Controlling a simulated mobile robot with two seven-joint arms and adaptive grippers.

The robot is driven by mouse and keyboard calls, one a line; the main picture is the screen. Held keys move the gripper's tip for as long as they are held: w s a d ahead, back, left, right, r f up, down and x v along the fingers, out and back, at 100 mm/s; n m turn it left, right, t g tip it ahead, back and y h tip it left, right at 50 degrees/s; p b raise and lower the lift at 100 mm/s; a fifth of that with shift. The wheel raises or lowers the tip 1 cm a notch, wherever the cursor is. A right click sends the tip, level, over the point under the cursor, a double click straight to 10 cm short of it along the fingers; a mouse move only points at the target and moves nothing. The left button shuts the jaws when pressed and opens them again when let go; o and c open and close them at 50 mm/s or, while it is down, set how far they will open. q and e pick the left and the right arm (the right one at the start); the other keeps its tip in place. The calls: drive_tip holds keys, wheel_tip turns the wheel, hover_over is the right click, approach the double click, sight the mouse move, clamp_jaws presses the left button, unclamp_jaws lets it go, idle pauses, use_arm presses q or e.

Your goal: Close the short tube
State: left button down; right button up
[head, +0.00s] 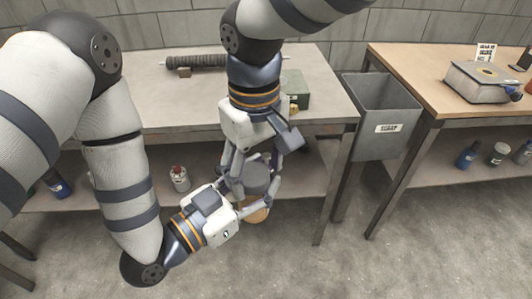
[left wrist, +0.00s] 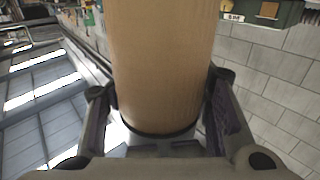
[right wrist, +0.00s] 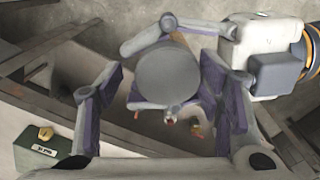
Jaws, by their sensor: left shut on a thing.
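The short tube is tan and cardboard-like; its lower part (head: 257,213) shows in the head view, and its wall fills the middle of the left wrist view (left wrist: 163,65). A round grey cap (head: 257,178) is at its upper end. My left gripper (head: 256,199) is shut on the tube from the side. My right gripper (head: 250,178) comes down from above, its fingers apart on either side of the grey cap. In the right wrist view the flat cap top (right wrist: 168,78) lies between the purple pads, with a visible gap at the left pad. How far the cap is seated is hidden.
Behind is a grey workbench (head: 180,105) with a dark ribbed roll (head: 205,62), a small brown block (head: 184,73) and a green box (head: 295,90). A grey bin (head: 385,115) stands right of it. A bottle (head: 179,179) is on the lower shelf.

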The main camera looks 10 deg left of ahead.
drive_tip(key=shift+o, duration=0.3)
drive_tip(key=shift+a+r, duration=0.1)
drive_tip(key=shift+s+r, duration=0.1)
drive_tip(key=shift+r, duration=2.15)
drive_tip(key=shift+c, duration=0.2)
drive_tip(key=r+n, duration=0.1)
drive_tip(key=r, duration=0.1)
drive_tip(key=r+n, duration=0.1)
drive_tip(key=shift+s+a+r+n, duration=0.2)
drive_tip(key=shift+s+r+n, duration=0.05)
drive_tip(key=shift+n, duration=0.05)
wheel_tip(320, 180, down, 8)
drive_tip(key=shift+w+f, duration=0.1)
